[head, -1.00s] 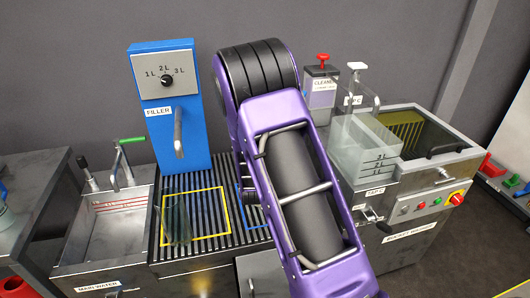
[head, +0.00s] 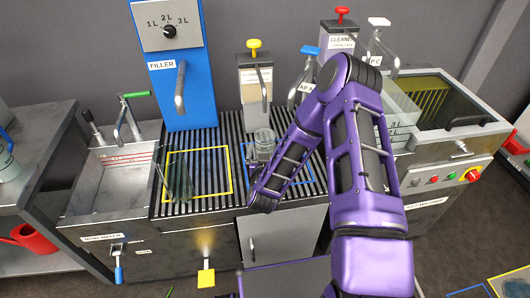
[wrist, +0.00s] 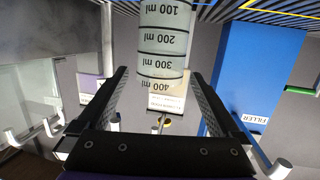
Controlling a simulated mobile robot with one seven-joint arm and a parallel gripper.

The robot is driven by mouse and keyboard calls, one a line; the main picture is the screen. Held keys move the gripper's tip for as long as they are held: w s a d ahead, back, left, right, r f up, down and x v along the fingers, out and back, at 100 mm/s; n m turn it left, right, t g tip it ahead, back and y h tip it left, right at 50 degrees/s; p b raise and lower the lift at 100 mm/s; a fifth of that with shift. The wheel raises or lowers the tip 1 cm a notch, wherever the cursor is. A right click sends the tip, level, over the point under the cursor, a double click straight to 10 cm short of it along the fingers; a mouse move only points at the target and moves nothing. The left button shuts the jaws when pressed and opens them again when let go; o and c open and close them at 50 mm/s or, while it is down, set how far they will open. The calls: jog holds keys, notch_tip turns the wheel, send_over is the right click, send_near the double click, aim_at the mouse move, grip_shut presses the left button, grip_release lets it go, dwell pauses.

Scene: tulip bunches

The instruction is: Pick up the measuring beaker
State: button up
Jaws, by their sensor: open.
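The measuring beaker (wrist: 163,42) is clear, with dark bands marked 100 to 400 ml. In the wrist view it lies ahead, between the lines of my two fingers. My gripper (wrist: 160,72) is open, a black finger on each side of the beaker; I cannot tell whether either touches it. In the head view the beaker (head: 265,138) stands on the slatted grate, behind the end of my purple arm, which partly hides it. My gripper (head: 262,156) is just in front of it there.
A blue filler (head: 168,65) with a lever stands behind the grate (head: 200,140). A greenish glass vessel (head: 180,185) is in the yellow square. Dispensers with yellow (head: 254,75) and red tops stand behind. A metal sink (head: 115,185) is left, a tank machine right.

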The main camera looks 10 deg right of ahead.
aim_at(265, 134)
jog(key=x, duration=0.9)
jog(key=shift+w+r+b, duration=0.1)
jog(key=shift+r+b, duration=0.15)
jog(key=shift+b, duration=0.15)
jog(key=shift+c, duration=0.2)
grip_shut()
